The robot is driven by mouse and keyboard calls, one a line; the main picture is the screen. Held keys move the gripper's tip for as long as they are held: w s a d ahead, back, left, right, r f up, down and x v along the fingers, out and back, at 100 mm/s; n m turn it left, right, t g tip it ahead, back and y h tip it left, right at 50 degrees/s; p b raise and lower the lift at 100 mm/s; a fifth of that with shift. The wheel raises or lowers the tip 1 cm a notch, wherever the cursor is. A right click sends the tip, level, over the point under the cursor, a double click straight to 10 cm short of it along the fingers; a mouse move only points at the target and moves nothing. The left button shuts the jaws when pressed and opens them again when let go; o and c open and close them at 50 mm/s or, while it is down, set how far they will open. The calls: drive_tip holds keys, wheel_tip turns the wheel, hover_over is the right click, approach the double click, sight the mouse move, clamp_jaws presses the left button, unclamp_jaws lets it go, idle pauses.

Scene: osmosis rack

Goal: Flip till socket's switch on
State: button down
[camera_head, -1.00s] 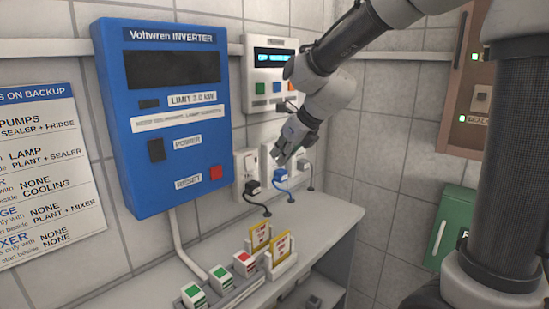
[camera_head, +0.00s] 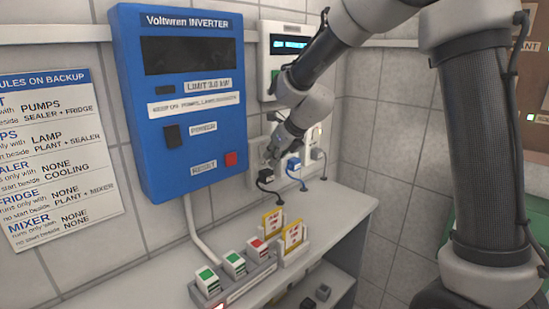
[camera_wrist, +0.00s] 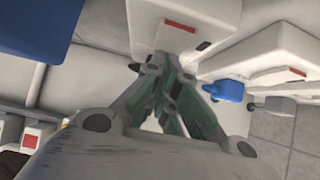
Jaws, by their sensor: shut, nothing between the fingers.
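A row of white wall sockets sits low beside the blue inverter, above the shelf. The left socket (camera_head: 254,179) has a black plug (camera_head: 265,176), the middle one a blue plug (camera_head: 294,164), and the right one a grey plug (camera_head: 317,154). My gripper (camera_head: 271,158) is shut and empty, in front of the left socket, and hides part of it. In the wrist view my gripper (camera_wrist: 160,70) points at a white socket (camera_wrist: 190,12) with a red strip (camera_wrist: 180,26). The blue plug (camera_wrist: 223,91) is to its right. I cannot read which socket is the till's, or tell contact.
The blue inverter (camera_head: 185,100) stands out from the wall left of my gripper. A white panel with a lit display (camera_head: 288,44) is above. The shelf (camera_head: 345,205) below holds a rack of coloured blocks (camera_head: 235,285) and yellow cards (camera_head: 293,236). Cords hang from the plugs.

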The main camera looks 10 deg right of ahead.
drive_tip(key=shift+w+a+f, duration=0.2)
drive_tip(key=shift+w, duration=0.05)
drive_tip(key=shift+r, duration=0.1)
drive_tip(key=shift+r, duration=0.85)
drive_tip(key=shift+d, duration=0.1)
